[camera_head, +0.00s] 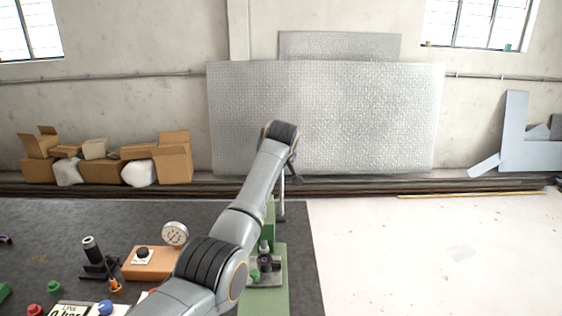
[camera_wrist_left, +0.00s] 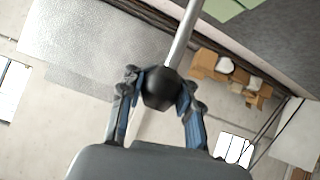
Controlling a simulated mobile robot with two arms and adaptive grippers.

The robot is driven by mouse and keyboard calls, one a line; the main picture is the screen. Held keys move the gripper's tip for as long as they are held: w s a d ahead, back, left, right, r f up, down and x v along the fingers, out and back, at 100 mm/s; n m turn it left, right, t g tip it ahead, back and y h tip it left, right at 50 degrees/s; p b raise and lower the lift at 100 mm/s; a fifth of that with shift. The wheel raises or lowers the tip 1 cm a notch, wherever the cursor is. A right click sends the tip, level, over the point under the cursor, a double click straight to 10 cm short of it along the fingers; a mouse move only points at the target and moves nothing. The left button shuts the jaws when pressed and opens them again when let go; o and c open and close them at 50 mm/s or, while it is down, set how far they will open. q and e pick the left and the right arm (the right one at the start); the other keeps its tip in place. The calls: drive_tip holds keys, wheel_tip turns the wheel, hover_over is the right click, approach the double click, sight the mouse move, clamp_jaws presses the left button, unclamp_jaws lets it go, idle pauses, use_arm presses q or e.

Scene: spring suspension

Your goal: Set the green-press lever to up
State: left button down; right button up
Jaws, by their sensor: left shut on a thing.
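The green press (camera_head: 278,285) stands at the right edge of the dark mat in the head view, partly hidden behind my left arm. Its lever is a thin metal rod (camera_head: 282,203) that shows beside the arm and runs up toward my left wrist. In the left wrist view, the rod (camera_wrist_left: 184,38) ends in a black knob (camera_wrist_left: 160,90). My left gripper (camera_wrist_left: 160,82) is shut on this knob, with one finger on each side. In the head view, the wrist mostly hides the gripper and knob. My right gripper is not in view.
Left of the press are an orange box (camera_head: 140,270) with a black knob, a round gauge (camera_head: 175,234) and a black cylinder on a stand (camera_head: 91,250). Cardboard boxes (camera_head: 103,172) and metal sheets (camera_head: 330,120) are at the wall. The pale floor on the right is mostly clear.

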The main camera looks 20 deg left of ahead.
use_arm(q)
drive_tip(key=c, duration=0.9)
unclamp_jaws()
drive_tip(key=shift+r, duration=0.4)
drive_tip(key=shift+c, duration=0.2)
drive_tip(key=shift+s+d, duration=0.15)
drive_tip(key=shift+s, duration=0.05)
drive_tip(key=shift+f, duration=0.15)
drive_tip(key=v, duration=1.2)
